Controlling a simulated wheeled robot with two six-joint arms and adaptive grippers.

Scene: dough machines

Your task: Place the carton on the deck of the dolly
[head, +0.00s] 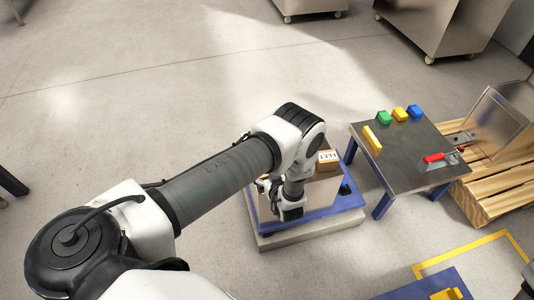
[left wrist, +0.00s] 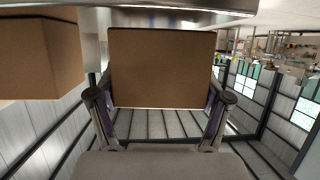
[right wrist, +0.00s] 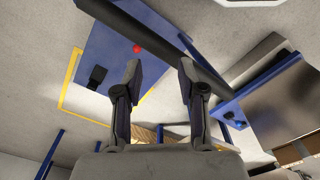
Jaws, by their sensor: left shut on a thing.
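My left gripper (head: 290,210) points down over a metal-topped stand in the head view. In the left wrist view it (left wrist: 160,105) is shut on a brown carton (left wrist: 160,67); the arm mostly hides this carton in the head view. A second carton (left wrist: 40,58) is beside it at the left; a carton with a white label (head: 328,162) shows right of the wrist in the head view. My right gripper (right wrist: 158,70) is open and empty in the right wrist view. A flat blue plate (head: 425,288) at the lower right may be the dolly; I cannot tell for sure.
The metal-topped stand (head: 322,190) has a blue base. A table (head: 395,150) to its right holds colored blocks and a red-handled clamp (head: 435,158). A wooden pallet (head: 505,185) is beyond. Yellow floor tape (head: 470,246) lies near the blue plate. Floor at left is clear.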

